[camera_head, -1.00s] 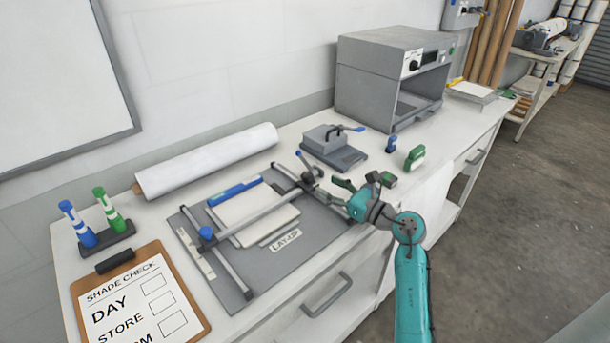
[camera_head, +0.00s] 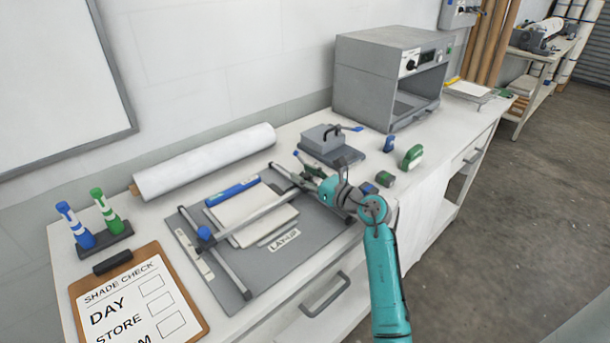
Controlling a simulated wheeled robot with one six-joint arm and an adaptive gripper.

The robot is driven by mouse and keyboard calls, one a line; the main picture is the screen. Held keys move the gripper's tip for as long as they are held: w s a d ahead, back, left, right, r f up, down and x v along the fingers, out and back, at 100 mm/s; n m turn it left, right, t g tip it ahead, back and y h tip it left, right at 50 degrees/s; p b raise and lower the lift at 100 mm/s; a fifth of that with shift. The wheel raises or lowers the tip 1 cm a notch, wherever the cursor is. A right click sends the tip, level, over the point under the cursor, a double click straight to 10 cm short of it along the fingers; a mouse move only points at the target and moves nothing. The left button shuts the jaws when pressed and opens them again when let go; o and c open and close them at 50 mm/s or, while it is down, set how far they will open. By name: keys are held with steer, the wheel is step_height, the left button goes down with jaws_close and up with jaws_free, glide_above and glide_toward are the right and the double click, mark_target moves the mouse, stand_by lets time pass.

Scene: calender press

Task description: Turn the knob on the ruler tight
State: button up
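The ruler (camera_head: 258,216) is a grey bar lying across the lay-up board (camera_head: 180,234) between two side rails. A blue knob (camera_head: 204,233) sits at its left end. At its right end a fitting is mostly hidden behind my gripper, and a small blue tip (camera_head: 296,153) shows just beyond. My gripper (camera_head: 309,172) is at this right end, its dark fingers pointing left over the right rail. The fingers look spread, but whether they touch the fitting cannot be told.
A grey press block (camera_head: 335,155) with a handle stands behind my gripper. A small dark and green roll (camera_head: 384,179), a blue item (camera_head: 389,143) and a green tape dispenser (camera_head: 412,157) stand to the right. A white roll (camera_head: 205,162) lies along the wall.

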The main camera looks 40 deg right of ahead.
jaws_close()
steer(key=shift+h, duration=0.3)
steer(key=shift+a+f+m+h, duration=0.1)
steer(key=shift+m+h, duration=0.7)
steer(key=shift+h, duration=0.1)
steer(key=shift+m+h, duration=1.5)
steer(key=shift+h, duration=0.9)
steer(key=shift+o, duration=2.2)
jaws_free()
steer(key=shift+s, duration=0.15)
